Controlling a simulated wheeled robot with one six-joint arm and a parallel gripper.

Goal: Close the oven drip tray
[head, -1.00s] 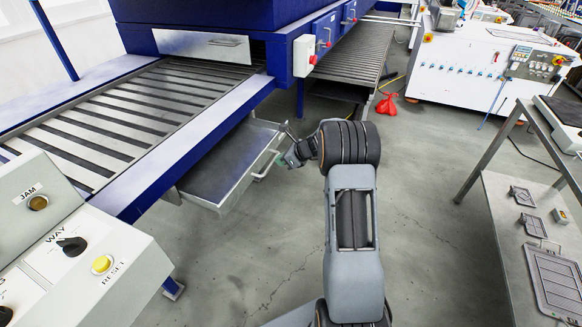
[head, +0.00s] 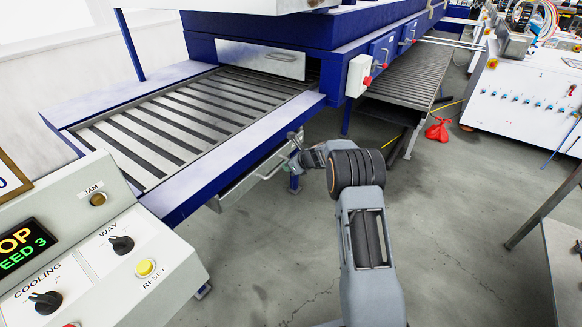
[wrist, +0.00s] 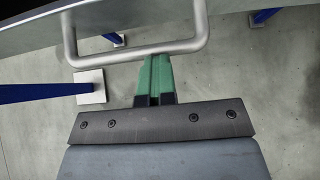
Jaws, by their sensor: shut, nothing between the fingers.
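The oven drip tray (head: 238,187) is under the blue conveyor frame in the head view. Only its grey front strip and handle (head: 270,174) show; its inside is hidden beneath the frame. My gripper (head: 293,158) is at the right end of the tray front, beside the handle. In the wrist view the tray's front edge (wrist: 220,13) crosses the top, with the U-shaped metal handle (wrist: 142,50) below it. My gripper's green fingers (wrist: 155,62) are shut and empty, their tips at the handle's bar. I cannot tell whether they touch it.
The oven's slatted conveyor (head: 185,120) lies above the tray. A control panel (head: 110,240) stands at the lower left. A blue leg (wrist: 35,93) with a foot plate shows in the wrist view. Floor to the right of my arm is open up to a table (head: 565,262).

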